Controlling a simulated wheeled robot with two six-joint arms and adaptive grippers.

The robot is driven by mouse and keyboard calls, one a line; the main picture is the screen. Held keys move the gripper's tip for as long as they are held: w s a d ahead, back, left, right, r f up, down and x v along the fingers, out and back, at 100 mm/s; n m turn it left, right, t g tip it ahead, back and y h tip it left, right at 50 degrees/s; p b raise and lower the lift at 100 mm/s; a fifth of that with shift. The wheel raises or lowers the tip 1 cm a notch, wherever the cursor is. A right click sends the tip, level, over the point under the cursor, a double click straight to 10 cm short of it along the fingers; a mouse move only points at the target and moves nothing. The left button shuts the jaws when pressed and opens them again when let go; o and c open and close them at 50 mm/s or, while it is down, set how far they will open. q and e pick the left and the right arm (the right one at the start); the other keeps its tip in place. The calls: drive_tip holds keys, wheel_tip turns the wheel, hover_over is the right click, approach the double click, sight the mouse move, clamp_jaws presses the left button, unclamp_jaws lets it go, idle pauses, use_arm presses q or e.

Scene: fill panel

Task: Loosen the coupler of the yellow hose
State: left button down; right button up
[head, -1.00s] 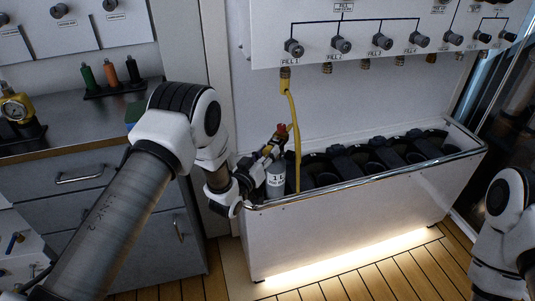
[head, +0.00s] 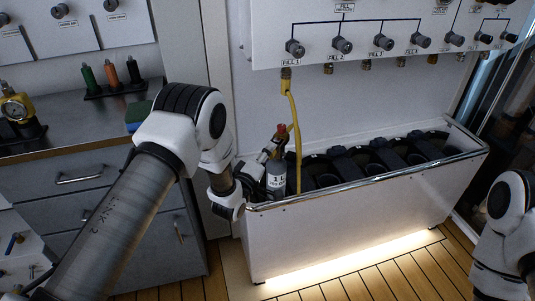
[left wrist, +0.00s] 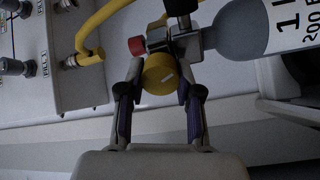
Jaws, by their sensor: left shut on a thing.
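The yellow hose (head: 294,120) hangs from the panel outlet below FILL 1 down to the grey cylinder (head: 276,178), which stands upright at the left end of the white trough. My left gripper (left wrist: 160,88) is shut on the coupler, one finger on each side. In the head view my left gripper (head: 268,147) is small and partly hidden at the valve. My right gripper is out of view.
The white trough (head: 350,215) with a metal rail holds several dark empty-looking slots right of the cylinder. The fill panel (head: 385,25) with several knobs is above. A grey counter (head: 75,130) with bottles and a gauge stands at left.

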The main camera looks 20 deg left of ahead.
use_arm(q)
drive_tip(key=n, duration=0.4)
drive_tip(key=shift+n, duration=0.4)
drive_tip(key=n, duration=0.4)
drive_tip(key=shift+f+n+p, duration=0.1)
drive_tip(key=shift+n+p, duration=0.2)
drive_tip(key=shift+p, duration=0.05)
drive_tip(key=n, duration=0.4)
drive_tip(key=shift+n+g+y+p, duration=0.3)
drive_tip(key=shift+y, duration=0.1)
drive_tip(key=n, duration=0.4)
drive_tip(key=shift+d+f+n+p, duration=0.1)
drive_tip(key=shift+n+p, duration=0.2)
drive_tip(key=shift+n, duration=0.1)
drive_tip(key=c, duration=0.7)
unclamp_jaws()
drive_tip(key=shift+c, duration=0.2)
drive_tip(key=shift+s, duration=0.1)
